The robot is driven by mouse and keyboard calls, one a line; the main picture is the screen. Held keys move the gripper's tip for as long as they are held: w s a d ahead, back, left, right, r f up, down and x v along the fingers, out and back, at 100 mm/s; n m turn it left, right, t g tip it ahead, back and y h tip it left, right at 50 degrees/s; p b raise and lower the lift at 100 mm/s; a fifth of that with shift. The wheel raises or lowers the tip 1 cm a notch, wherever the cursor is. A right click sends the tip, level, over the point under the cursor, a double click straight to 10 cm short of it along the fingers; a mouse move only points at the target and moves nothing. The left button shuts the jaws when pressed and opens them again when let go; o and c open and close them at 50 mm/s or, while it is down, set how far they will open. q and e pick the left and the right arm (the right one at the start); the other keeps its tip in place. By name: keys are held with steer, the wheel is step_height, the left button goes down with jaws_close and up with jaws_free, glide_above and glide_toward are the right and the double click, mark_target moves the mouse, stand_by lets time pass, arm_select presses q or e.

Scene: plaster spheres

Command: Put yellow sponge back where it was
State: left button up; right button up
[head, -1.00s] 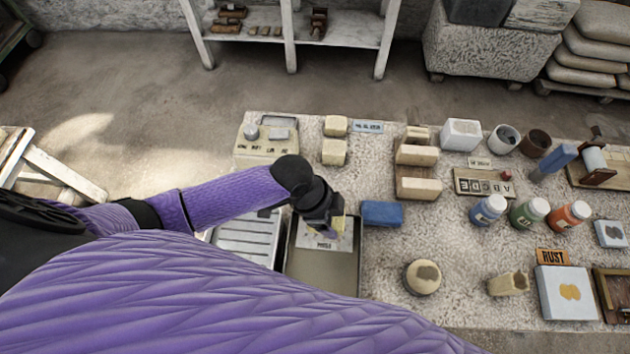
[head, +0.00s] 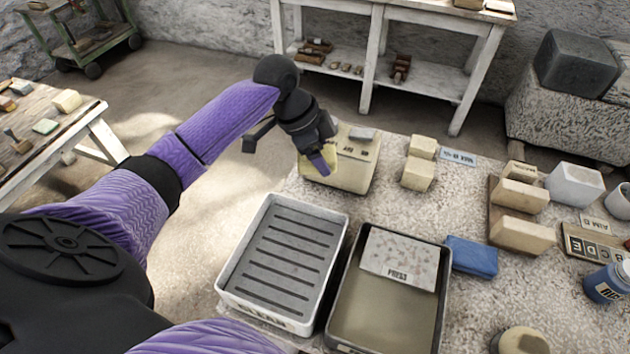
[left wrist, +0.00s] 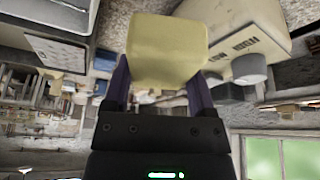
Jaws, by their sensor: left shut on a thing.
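The yellow sponge (left wrist: 165,50) is pale yellow and is held between the two fingers of my left gripper (left wrist: 158,92) in the left wrist view. In the head view my left gripper (head: 322,158) is shut on the sponge (head: 306,173), in front of the left side of a cream box with a dial (head: 352,174). The fingers and wrist partly hide the sponge there. I cannot tell whether the sponge touches the box. My right gripper is not in view.
A white ribbed tray (head: 232,285) and a dark-rimmed tray (head: 347,268) holding a printed card (head: 398,258) stand nearer me. A blue sponge (head: 472,256) lies right of them. Cream blocks (head: 418,174) stand behind. Speckled table (head: 440,205) is bare between them.

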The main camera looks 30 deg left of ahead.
arm_select(q)
steer(key=b, duration=0.2)
glide_above(327, 203)
steer(key=a, duration=0.1)
steer(key=f, duration=0.5)
steer(key=s+f, duration=0.1)
steer(key=f, duration=0.1)
steer(key=shift+f, duration=0.5)
step_height(327, 203, down, 5)
steer(key=shift+r+b, duration=0.1)
steer(key=shift+b, duration=1.05)
steer(key=shift+r, duration=0.15)
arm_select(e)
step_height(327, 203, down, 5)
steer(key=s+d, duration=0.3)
arm_select(q)
steer(key=o, duration=0.8)
steer(key=shift+o, duration=0.2)
steer(key=p+v, duration=0.5)
steer(key=v, duration=0.6)
steer(key=shift+w+r, duration=0.1)
steer(key=shift+r, duration=0.2)
steer(key=shift+a+r, duration=0.15)
steer(key=shift+r, duration=0.1)
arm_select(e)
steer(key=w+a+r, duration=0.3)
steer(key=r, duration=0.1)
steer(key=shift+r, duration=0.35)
